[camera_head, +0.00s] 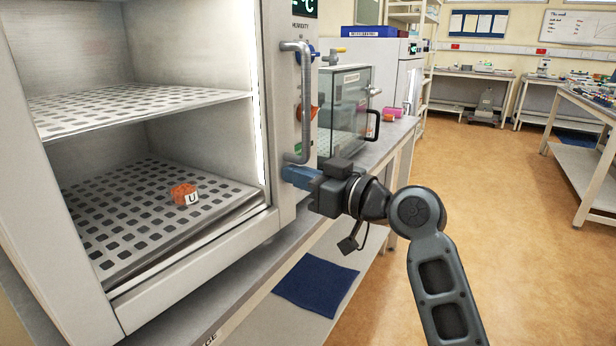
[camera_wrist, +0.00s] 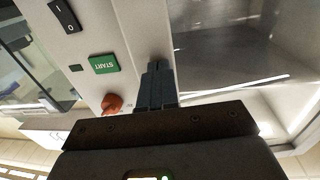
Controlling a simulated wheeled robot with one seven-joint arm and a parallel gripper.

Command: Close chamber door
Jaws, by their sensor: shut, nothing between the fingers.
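The chamber (camera_head: 195,258) is the large white cabinet at the left of the head view. A white frame surrounds its shelved interior, and a grey vertical handle (camera_head: 305,100) stands at the frame's right side. I cannot tell whether clear glass covers the interior or whether a gap remains at the door edge. My gripper (camera_head: 286,174) is shut and empty, with its fingertips at the frame just below the handle's lower end. Contact is unclear. In the wrist view the closed fingers (camera_wrist: 157,85) point at the white front, beside a shiny metal-looking surface.
An orange box marked U (camera_head: 184,194) sits on the lower perforated shelf. A green START button (camera_wrist: 103,64) and red knob (camera_wrist: 112,104) are near the fingers. A smaller glass-fronted cabinet (camera_head: 350,100) stands behind my gripper. A blue mat (camera_head: 316,284) lies below.

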